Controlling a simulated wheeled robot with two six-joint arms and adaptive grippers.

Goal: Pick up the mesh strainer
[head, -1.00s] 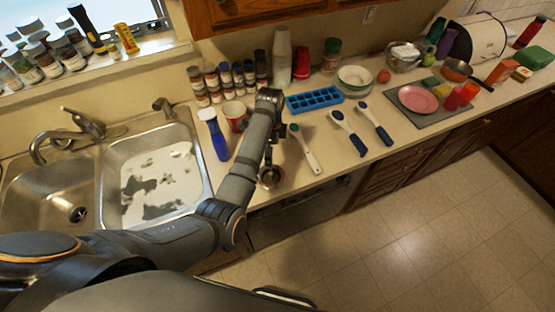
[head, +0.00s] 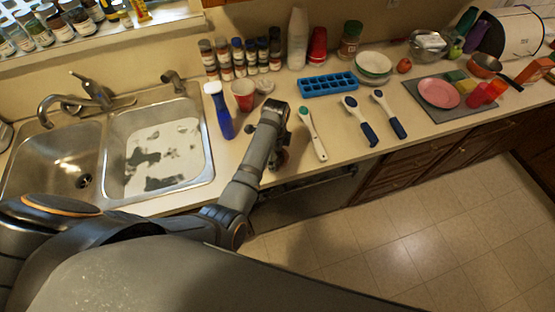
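My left arm reaches in from the left across the counter's front edge. Its gripper (head: 279,152) is at the counter's front edge, left of a white brush with a green end (head: 312,134). The fingers are dark and mostly hidden by the wrist, so I cannot tell whether they are open or shut. I cannot make out the mesh strainer clearly; a small dark shape beside the fingers may be part of it or of the gripper. My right gripper is not in view.
A blue bottle (head: 221,113) and a red cup (head: 243,95) stand left of my gripper, beside the double sink (head: 207,160). A blue ice tray (head: 327,85) lies behind it. Two blue-handled utensils (head: 360,122) (head: 390,115) lie to the right. Spice jars line the wall.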

